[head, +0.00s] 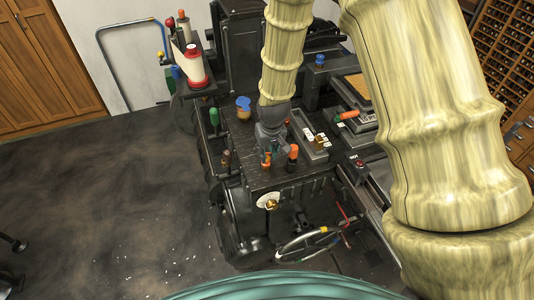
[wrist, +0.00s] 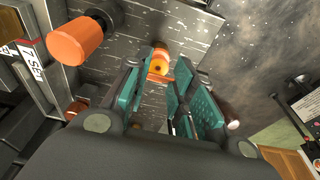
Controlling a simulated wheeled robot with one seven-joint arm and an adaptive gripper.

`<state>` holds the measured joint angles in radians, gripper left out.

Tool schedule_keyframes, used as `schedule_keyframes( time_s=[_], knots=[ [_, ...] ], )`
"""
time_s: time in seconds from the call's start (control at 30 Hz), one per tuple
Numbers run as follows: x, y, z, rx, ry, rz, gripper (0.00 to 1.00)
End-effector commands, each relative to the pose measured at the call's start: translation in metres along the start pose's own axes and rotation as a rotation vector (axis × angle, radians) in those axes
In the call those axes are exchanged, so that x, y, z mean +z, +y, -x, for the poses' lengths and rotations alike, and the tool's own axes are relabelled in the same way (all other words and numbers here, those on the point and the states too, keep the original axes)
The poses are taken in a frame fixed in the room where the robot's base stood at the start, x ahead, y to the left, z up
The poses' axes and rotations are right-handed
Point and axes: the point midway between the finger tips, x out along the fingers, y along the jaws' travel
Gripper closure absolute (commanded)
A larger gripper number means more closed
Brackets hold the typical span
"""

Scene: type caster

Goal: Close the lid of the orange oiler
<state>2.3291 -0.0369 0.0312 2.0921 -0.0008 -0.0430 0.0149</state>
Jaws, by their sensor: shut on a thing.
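The orange oiler (wrist: 158,61) shows in the wrist view between the ends of my teal finger pads, with a yellow-orange round middle. A thin orange part (wrist: 159,79) of it lies nearer to me, across the gap between the fingers; I cannot tell whether this is the lid. In the head view the oiler (head: 266,161) is a small orange patch below my gripper (head: 267,147), mostly hidden by it. My gripper also shows in the wrist view (wrist: 160,73), shut on the oiler. How far the lid stands open cannot be made out.
An orange-topped black knob (wrist: 76,41) stands close beside the fingers; it also shows in the head view (head: 293,152). A green handle (head: 214,117) and a blue-topped orange item (head: 243,104) stand left. A grey tray (head: 309,135) lies right. The dark machine top (head: 262,181) is partly clear.

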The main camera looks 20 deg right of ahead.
Motion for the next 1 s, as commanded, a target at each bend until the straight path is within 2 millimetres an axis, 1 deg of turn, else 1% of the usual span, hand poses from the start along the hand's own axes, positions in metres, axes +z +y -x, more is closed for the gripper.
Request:
schedule_keyframes(
  time_s=[0.03, 0.57, 1.0],
  knots=[
    [0.004, 0.000, -0.007, 0.001, 0.034, 0.000, 0.99],
    [0.023, 0.001, -0.023, 0.001, 0.367, -0.001, 0.99],
    [0.032, 0.001, -0.036, 0.001, 0.604, -0.002, 0.99]
  ],
)
